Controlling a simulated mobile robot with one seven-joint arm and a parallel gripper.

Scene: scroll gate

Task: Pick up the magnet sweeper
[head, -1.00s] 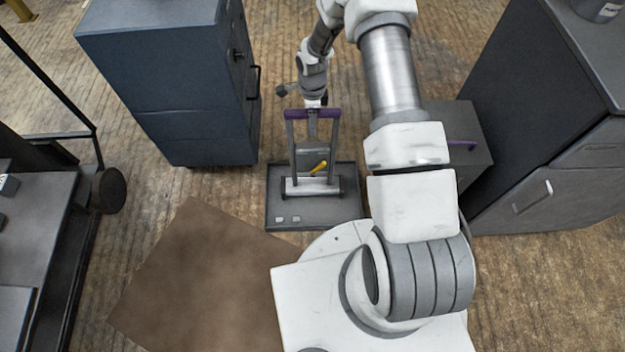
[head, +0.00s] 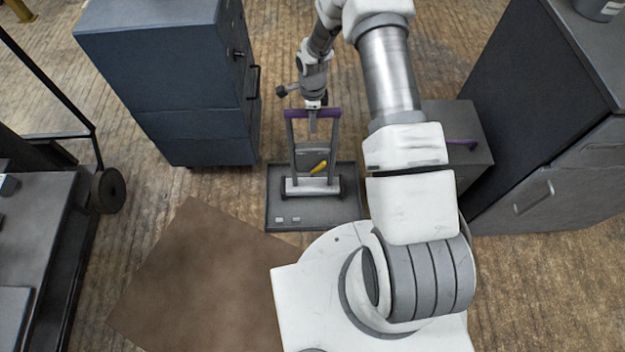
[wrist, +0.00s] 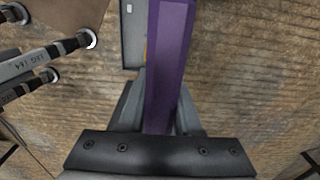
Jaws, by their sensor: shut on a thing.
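The magnet sweeper (head: 315,185) stands upright over a dark flat tray (head: 345,212) in the head view. It has a grey frame, a silver bar at the bottom, a yellow lever (head: 319,167) and a purple top handle (head: 296,114). My gripper (head: 313,108) comes down from above onto the middle of the purple handle and is shut on it. In the wrist view the purple handle (wrist: 168,65) runs between the grey fingers. The head view does not show clearly whether the sweeper's base touches the tray.
A dark blue cabinet (head: 185,95) stands close on the left. A low grey box (head: 470,150) with a purple handle and a dark cabinet (head: 560,120) stand on the right. A brown mat (head: 200,270) lies at front left. A cart (head: 40,250) is at the far left.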

